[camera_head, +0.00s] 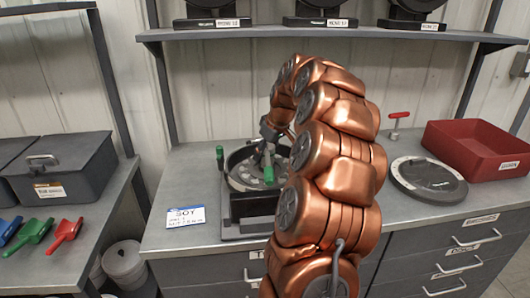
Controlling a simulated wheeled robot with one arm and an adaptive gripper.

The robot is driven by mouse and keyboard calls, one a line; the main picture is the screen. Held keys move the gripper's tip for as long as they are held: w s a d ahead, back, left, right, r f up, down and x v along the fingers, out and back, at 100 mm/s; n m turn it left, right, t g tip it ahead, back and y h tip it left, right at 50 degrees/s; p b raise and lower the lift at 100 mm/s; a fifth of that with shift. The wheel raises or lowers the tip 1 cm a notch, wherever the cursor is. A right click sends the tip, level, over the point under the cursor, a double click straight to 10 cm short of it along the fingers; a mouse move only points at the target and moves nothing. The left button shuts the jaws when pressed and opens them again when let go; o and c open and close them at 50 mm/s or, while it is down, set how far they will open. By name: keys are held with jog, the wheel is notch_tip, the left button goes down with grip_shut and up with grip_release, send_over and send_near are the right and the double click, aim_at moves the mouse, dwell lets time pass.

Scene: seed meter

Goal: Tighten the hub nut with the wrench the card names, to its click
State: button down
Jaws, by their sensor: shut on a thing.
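The seed meter (238,206) is a dark round housing on a block on the bench, with a lighter disc inside. My gripper (268,146) points down over the disc. It is shut on a slim tool with a green part (268,175), which appears to be the wrench. The tool's lower end is at the disc near its middle; I cannot tell whether it sits on the hub nut, which is hidden. The card (186,217) lies flat on the bench left of the meter. Its top line reads SOY; the smaller lines are unclear.
A green-knobbed upright (220,157) stands at the meter's left rim. To the right are a round dark lid (429,181), a red bin (473,148) and a red-handled tool (398,119). Colored scoops (36,231) lie on the left bench. My arm covers the bench middle.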

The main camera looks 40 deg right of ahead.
jog(key=shift+f+b, duration=0.2)
jog(key=shift+b, duration=0.15)
dwell(0.5)
grip_release()
dwell(0.5)
jog(key=shift+r, duration=0.1)
jog(key=shift+r+p, duration=0.6)
jog(key=shift+r, duration=2.25)
jog(key=shift+c, duration=0.3)
